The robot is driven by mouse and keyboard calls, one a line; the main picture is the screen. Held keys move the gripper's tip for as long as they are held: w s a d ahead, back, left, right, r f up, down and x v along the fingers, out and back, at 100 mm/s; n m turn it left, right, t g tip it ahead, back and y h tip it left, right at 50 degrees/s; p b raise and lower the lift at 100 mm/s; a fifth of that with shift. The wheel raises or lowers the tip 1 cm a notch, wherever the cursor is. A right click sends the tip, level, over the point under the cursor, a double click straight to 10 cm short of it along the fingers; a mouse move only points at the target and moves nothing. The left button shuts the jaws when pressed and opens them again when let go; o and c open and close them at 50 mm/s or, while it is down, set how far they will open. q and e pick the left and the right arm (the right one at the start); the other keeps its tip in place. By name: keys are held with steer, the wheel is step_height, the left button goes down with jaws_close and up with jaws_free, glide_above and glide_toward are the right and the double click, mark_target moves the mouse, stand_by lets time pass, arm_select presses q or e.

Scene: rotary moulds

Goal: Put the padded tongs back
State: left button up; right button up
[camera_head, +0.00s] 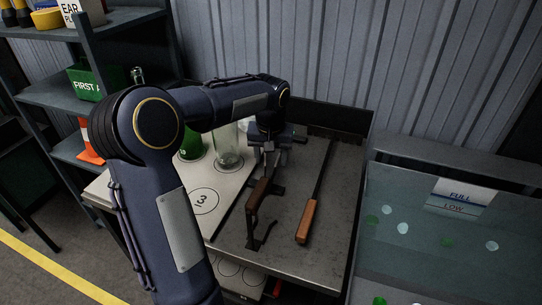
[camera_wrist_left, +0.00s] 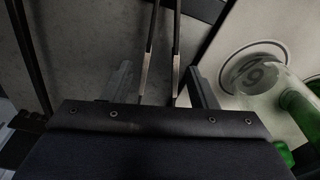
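The padded tongs (camera_head: 256,192) lie lengthwise on the grey metal bench top, their brown part towards me, near low dark brackets (camera_head: 259,236). My left gripper (camera_head: 267,160) points down over their far end. In the left wrist view the two tong arms (camera_wrist_left: 148,52) run between the spread fingers of my left gripper (camera_wrist_left: 160,72), with a visible gap on each side. The fingers look open, and I see no contact. The far ends of the tongs are hidden under my gripper. My right gripper is out of view.
A long tool with an orange-brown handle (camera_head: 306,222) lies to the right on the bench (camera_head: 336,187). A pale numbered board (camera_head: 232,190) with green and clear bottles (camera_head: 228,148) stands close on the left. A water tank (camera_head: 450,245) stands at the right.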

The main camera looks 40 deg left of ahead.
arm_select(q)
steer(key=shift+o, duration=0.3)
steer(key=shift+r, duration=0.1)
step_height(320, 180, up, 8)
steer(key=shift+s+d+f+p, duration=0.2)
steer(key=shift+s+d+p, duration=0.1)
steer(key=shift+s, duration=0.15)
steer(key=shift+f, duration=0.1)
